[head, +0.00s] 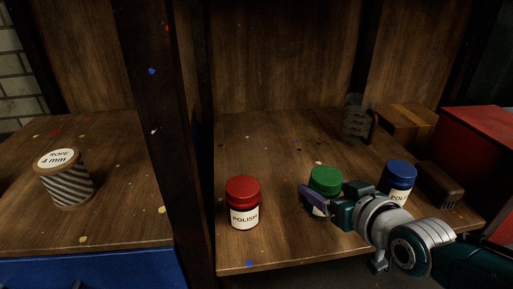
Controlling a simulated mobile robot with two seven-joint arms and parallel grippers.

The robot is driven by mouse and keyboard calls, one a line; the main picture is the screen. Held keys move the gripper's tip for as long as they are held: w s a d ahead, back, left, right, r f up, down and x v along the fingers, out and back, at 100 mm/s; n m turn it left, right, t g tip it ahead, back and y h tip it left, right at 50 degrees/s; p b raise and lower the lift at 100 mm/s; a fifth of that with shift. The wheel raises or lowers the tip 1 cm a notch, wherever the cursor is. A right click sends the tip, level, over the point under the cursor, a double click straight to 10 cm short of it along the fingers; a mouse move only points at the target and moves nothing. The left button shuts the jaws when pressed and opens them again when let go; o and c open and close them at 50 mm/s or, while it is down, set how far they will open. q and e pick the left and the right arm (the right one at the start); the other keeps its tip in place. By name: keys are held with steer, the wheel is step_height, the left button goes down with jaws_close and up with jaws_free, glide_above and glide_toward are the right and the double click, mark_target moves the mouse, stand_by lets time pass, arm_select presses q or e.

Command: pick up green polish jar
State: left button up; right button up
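The green polish jar (325,176) stands upright on the wooden shelf, right of the red polish jar (243,195). My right gripper (322,196) comes in from the lower right. A purple finger crosses in front of the green jar's body, hiding much of its label. The other finger is not clearly seen, so I cannot tell whether the gripper is open or shut, or touching the jar. The blue polish jar (400,175) stands to the right, its lower part partly hidden by my arm. My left gripper is not in view.
A dark brush (440,185), a cardboard box (405,122), a wire-like dark cup (355,118) and a red box (485,140) are to the right. A dark wooden post (165,110) separates a left shelf with a rope spool (68,182). The shelf's left middle is clear.

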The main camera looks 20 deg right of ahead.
jaws_close()
stand_by(0.3)
steer(key=shift+r, duration=0.2)
step_height(320, 180, up, 20)
steer(key=p, duration=1.7)
